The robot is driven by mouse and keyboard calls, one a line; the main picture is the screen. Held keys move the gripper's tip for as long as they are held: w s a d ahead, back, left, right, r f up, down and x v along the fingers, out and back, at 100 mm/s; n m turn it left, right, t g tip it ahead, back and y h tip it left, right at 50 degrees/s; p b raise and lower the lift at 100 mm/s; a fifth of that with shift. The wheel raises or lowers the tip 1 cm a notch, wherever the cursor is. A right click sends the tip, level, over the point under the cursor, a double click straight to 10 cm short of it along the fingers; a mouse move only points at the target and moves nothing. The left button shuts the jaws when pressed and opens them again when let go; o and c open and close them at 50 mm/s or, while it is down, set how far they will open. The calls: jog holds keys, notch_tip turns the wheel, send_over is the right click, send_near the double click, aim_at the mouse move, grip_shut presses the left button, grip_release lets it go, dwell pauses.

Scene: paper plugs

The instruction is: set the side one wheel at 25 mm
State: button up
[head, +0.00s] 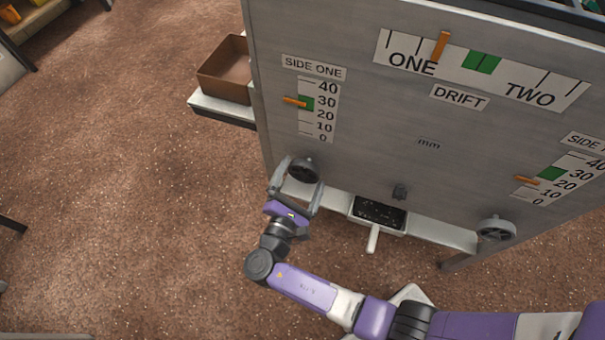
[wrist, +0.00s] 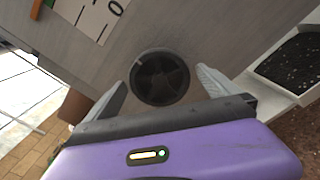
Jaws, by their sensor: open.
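The side one wheel (head: 304,170) is a dark round knob low on the left of the grey panel. In the wrist view the wheel (wrist: 160,77) sits between my two fingers, with a gap visible on each side. My gripper (head: 303,172) is open, its fingers on either side of the wheel; contact is not visible. The side one scale (head: 321,112) above runs from 0 to 40. Its orange pointer (head: 294,102) has its tip at the green band, between 20 and 30. The wrist view shows only the scale's lower end (wrist: 92,14).
A side two wheel (head: 496,229) and scale (head: 567,180) are at the right. The drift scale (head: 482,68) is at the top, its orange pointer left of the green. A black-topped tray (head: 379,214) is below the panel. A brown box (head: 225,72) stands left; the floor there is clear.

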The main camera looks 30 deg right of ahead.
aim_at(303, 175)
jog(key=shift+v, duration=2)
jog(key=shift+v, duration=1.95)
jog(key=v, duration=0.8)
